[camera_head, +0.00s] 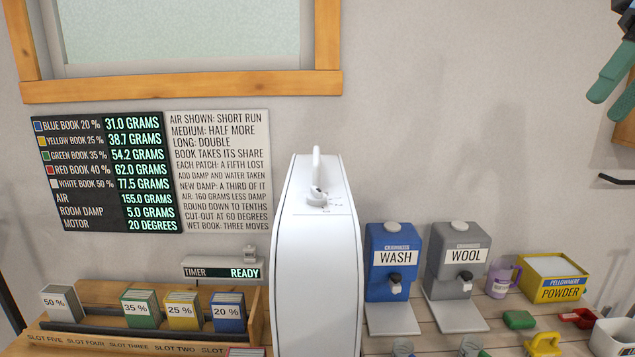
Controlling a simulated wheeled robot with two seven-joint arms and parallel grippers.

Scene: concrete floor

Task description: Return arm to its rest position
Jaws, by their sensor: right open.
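My right gripper (605,106) shows at the upper right edge of the head view, in front of the grey wall. Its two teal fingers point down and to the left, with a gap between them. It is open, and nothing shows between the fingers. The rest of my right arm is mostly cut off by the picture's right edge. My left gripper and left arm are not in view.
A tall white appliance (318,270) stands mid-view. Right of it are blue WASH (390,262) and grey WOOL (457,262) dispensers, a purple mug (501,281) and a yellow POWDER box (558,290). A wooden rack (100,291) with several books stands left.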

